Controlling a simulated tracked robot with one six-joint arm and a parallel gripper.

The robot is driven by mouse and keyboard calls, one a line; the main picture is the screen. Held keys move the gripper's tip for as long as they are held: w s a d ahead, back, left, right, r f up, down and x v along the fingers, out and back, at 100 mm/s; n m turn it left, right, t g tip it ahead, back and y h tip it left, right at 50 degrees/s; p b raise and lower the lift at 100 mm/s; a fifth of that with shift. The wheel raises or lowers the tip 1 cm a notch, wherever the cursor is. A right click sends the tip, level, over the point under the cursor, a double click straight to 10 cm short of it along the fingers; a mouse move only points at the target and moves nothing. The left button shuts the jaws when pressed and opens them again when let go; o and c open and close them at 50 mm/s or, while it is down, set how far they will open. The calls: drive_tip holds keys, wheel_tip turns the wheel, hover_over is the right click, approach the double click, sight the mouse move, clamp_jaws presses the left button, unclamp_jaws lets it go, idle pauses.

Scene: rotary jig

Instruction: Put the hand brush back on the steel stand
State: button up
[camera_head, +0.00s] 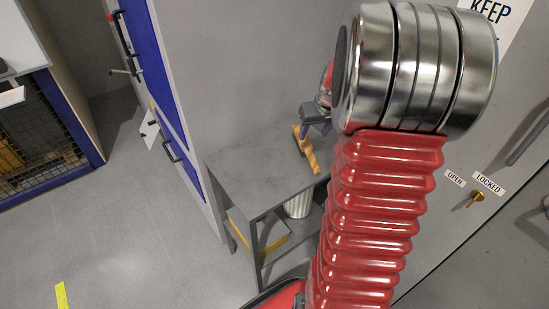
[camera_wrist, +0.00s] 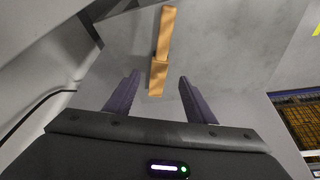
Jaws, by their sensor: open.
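The hand brush (camera_head: 308,153) is a tan, wooden-looking piece at the top of the grey steel stand (camera_head: 243,160). It appears to rest on the stand's top, near the back edge. In the wrist view the brush (camera_wrist: 161,50) points away from me, its near end between the fingertips. My gripper (camera_wrist: 158,80) is open, with a dark purple finger on each side of the brush and a visible gap to both. In the head view my gripper (camera_head: 318,124) is right by the brush, and my arm hides the stand's right part.
A ribbed metal bin (camera_head: 298,205) and a grey box with a yellow stripe (camera_head: 262,236) are on the stand's lower level. A blue-and-white door (camera_head: 165,75) stands to the left of the stand, and a mesh cage (camera_head: 45,150) farther left. Open floor lies between them.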

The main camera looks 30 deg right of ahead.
drive_tip(key=s+a+r+n, duration=0.15)
drive_tip(key=a+r, duration=0.35)
drive_tip(key=a, duration=0.5)
drive_tip(key=s+a+r+n, duration=0.15)
drive_tip(key=a+r, duration=0.35)
drive_tip(key=a, duration=0.5)
drive_tip(key=s+a+r+n+t+y, duration=0.1)
drive_tip(key=s+a+r, duration=0.1)
drive_tip(key=s+a, duration=1.1)
drive_tip(key=shift+s+a+r+y, duration=0.25)
drive_tip(key=shift+a+r+y, duration=0.1)
drive_tip(key=shift+a, duration=0.2)
drive_tip(key=shift+d, duration=0.1)
